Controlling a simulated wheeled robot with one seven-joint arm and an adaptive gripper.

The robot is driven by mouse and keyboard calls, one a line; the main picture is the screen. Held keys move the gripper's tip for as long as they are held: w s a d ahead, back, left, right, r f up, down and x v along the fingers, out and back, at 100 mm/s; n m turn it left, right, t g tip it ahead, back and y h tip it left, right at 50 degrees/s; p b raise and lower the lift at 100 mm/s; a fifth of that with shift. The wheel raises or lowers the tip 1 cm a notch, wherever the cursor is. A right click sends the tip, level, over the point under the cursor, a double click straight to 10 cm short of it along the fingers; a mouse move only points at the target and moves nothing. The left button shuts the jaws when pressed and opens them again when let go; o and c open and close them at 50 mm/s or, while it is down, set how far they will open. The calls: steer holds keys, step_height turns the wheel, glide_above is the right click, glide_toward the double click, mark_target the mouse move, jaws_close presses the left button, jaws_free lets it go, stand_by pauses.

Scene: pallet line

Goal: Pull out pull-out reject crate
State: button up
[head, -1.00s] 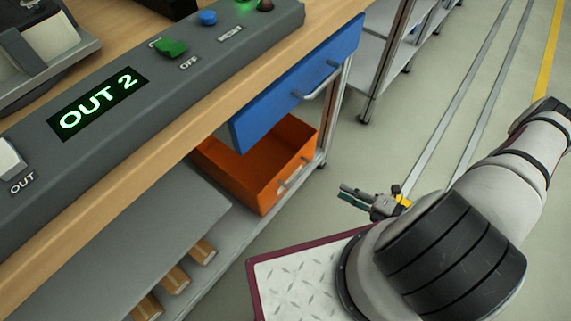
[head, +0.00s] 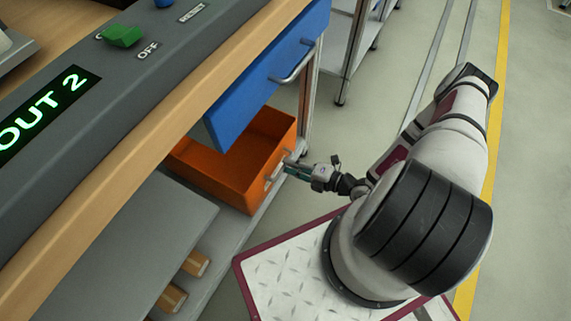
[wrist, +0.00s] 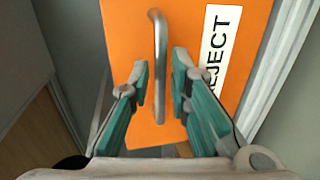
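The orange reject crate (head: 228,178) sits on the lower shelf under the workbench, below a blue drawer. In the wrist view its orange front (wrist: 243,75) carries a white label reading "REJECT" and a grey bar handle (wrist: 158,60). My gripper (head: 287,170) is at the crate's front in the head view. In the wrist view my gripper (wrist: 160,85) is open, with its teal-padded fingers on either side of the handle's lower part.
The blue drawer (head: 265,75) with its own handle hangs just above the crate. A shelf frame (head: 345,60) stands beyond. Open floor (head: 390,110) lies to the right.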

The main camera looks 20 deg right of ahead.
steer(key=shift+x, duration=1.15)
jaws_close()
